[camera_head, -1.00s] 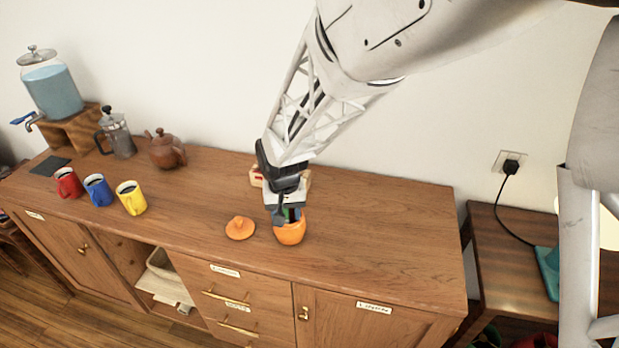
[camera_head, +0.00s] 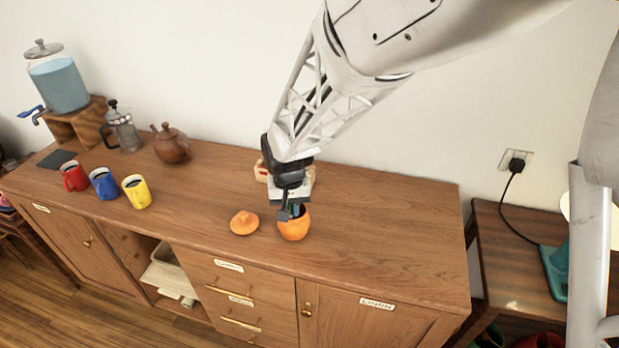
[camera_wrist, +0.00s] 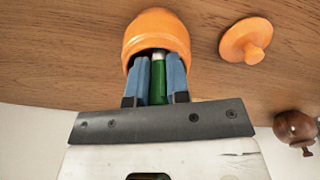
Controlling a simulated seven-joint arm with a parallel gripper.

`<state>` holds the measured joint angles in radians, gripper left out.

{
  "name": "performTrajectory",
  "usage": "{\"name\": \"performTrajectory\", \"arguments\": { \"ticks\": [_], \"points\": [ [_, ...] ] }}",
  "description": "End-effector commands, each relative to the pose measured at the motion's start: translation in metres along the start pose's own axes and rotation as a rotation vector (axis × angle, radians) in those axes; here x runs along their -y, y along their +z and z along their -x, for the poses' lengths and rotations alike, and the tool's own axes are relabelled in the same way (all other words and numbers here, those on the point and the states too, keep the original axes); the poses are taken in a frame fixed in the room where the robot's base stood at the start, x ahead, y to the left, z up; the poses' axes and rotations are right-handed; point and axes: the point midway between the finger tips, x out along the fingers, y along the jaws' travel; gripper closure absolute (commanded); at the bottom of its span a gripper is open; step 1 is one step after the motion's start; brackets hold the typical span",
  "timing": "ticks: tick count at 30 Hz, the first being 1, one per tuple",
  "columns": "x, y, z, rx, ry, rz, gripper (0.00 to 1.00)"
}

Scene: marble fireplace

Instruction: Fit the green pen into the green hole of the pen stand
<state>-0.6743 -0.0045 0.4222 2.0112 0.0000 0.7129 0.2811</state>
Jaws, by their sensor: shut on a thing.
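My gripper (camera_wrist: 156,78) is shut on the green pen (camera_wrist: 158,83), which stands between its two blue-grey fingers in the wrist view. The fingertips and the pen's far end are at the mouth of the orange pot (camera_wrist: 155,32). The pot also shows in the head view (camera_head: 294,228), right below my gripper (camera_head: 290,212). How deep the pen sits in the pot is hidden. A small pale wooden block with a red mark (camera_head: 261,171) is mostly hidden behind my gripper in the head view. I cannot tell whether it is the pen stand; no green hole shows.
An orange lid (camera_head: 244,223) lies left of the pot. Red (camera_head: 74,177), blue (camera_head: 103,184) and yellow (camera_head: 137,192) mugs, a teapot (camera_head: 172,145) and a French press (camera_head: 121,128) stand further left. The cabinet top (camera_head: 390,215) is clear to the right.

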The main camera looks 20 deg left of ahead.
Motion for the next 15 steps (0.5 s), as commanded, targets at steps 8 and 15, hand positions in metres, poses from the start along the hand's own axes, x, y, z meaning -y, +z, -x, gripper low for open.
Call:
{"name": "performTrajectory", "arguments": {
  "ticks": [8, 15],
  "points": [
    [0.000, 0.000, 0.014, -0.002, 0.000, 0.000, 1.00],
    [0.000, 0.000, 0.048, -0.003, -0.001, 0.000, 1.00]
  ]
}}
